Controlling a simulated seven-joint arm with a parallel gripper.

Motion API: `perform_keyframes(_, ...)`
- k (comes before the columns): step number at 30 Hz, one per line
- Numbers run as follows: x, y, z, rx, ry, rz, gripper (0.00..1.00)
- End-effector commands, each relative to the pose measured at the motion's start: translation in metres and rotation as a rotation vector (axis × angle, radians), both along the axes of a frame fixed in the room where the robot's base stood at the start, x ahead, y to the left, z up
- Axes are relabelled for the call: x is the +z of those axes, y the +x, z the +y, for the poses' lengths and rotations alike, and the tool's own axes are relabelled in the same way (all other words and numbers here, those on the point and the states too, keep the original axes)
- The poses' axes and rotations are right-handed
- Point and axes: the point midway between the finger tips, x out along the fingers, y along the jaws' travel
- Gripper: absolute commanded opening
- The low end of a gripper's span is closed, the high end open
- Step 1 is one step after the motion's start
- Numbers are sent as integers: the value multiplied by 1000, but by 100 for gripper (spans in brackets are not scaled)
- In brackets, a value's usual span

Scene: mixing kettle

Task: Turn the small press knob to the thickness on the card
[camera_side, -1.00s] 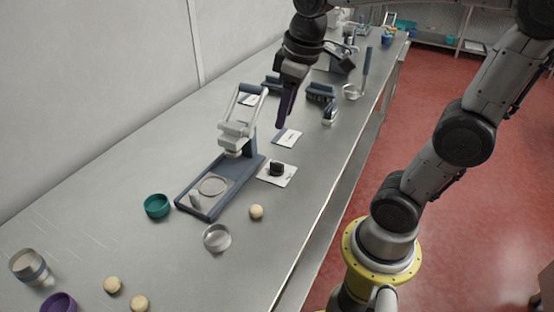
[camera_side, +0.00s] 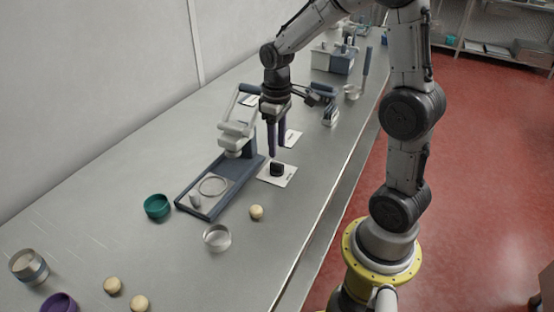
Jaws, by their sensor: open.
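The small black knob (camera_side: 277,169) sits on a white plate (camera_side: 284,181) on the steel table, beside the right edge of the press. The press (camera_side: 222,184) has a blue-grey base, a light ring on its bed and a pale raised handle frame. My gripper (camera_side: 273,153) points down just above the knob, its dark fingers apart from it by a small gap. It is open and empty. A white card (camera_side: 292,138) lies behind the gripper, partly covered by it; its print is too small to read.
A dough ball (camera_side: 256,212) and a metal ring cup (camera_side: 217,238) lie in front of the press. A teal bowl (camera_side: 157,206) stands to its left. Grey-blue equipment (camera_side: 332,58) and a ladle (camera_side: 354,90) stand behind. The table's right front is clear.

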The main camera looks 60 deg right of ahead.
Motion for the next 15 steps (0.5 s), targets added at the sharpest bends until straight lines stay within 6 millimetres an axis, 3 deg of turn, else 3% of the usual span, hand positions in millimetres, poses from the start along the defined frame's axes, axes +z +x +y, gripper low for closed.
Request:
perform_keyframes(6,-38,-1,0,0,1,3,48)
perform_keyframes(15,-58,0,0,0,0,-1,48)
